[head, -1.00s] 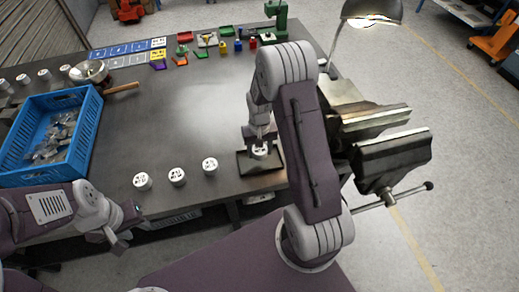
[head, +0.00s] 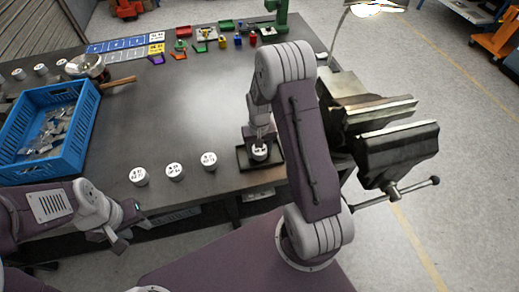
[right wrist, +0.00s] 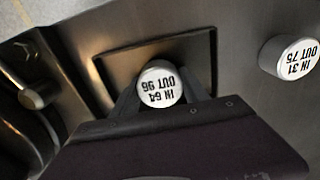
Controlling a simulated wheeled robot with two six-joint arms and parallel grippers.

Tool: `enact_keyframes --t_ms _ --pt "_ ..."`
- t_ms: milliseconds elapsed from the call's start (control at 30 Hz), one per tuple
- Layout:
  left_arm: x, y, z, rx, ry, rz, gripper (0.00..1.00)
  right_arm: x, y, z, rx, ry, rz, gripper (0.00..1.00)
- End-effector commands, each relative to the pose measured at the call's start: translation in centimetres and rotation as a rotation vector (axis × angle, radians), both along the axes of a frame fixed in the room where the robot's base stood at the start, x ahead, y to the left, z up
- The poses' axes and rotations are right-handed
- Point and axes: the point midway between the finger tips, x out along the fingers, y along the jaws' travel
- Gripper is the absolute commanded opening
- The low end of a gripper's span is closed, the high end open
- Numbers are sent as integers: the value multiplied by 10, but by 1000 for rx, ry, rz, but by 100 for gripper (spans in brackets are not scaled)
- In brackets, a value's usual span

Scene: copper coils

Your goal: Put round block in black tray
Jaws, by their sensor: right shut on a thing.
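A white round block (head: 259,151) with black print is at the black tray (head: 244,161) near the table's front edge. In the right wrist view the block (right wrist: 159,84) reads "IN 64 OUT 96" and sits between the fingers of my right gripper (right wrist: 160,92), with the tray (right wrist: 207,48) around and beneath it. My right gripper (head: 260,138) is shut on this block from above. I cannot tell if the block touches the tray floor. My left gripper (head: 122,238) is low at the left, off the table's front edge, far from the tray; its fingers are unclear.
Three similar white round blocks (head: 209,159), (head: 175,170), (head: 139,176) stand in a row left of the tray. A blue crate (head: 88,132) with metal parts is at the left. A vise (head: 385,140) stands right of my right arm. The table's middle is clear.

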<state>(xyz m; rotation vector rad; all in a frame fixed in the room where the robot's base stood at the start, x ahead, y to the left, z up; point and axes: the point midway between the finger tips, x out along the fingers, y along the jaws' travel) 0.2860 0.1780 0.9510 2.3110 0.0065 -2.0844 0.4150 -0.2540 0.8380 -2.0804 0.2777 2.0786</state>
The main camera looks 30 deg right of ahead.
Motion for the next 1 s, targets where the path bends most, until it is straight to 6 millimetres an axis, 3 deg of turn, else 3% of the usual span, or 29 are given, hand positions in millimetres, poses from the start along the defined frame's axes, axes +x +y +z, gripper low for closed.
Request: enact_keyframes --t_ms 167,200,267,300,633,1000 --pt "0 0 0 0 0 0 36 0 0 0 0 -1 0 17" --pt "0 0 0 0 0 0 36 0 0 0 0 0 0 58" --pt "0 0 0 0 0 0 36 0 0 0 0 0 0 75" --pt "0 0 0 0 0 0 36 0 0 0 0 0 0 78" --pt "0 0 2 0 0 0 36 0 0 2 0 1 0 78" --pt "0 0 31 0 0 0 36 0 0 33 0 1 0 78"
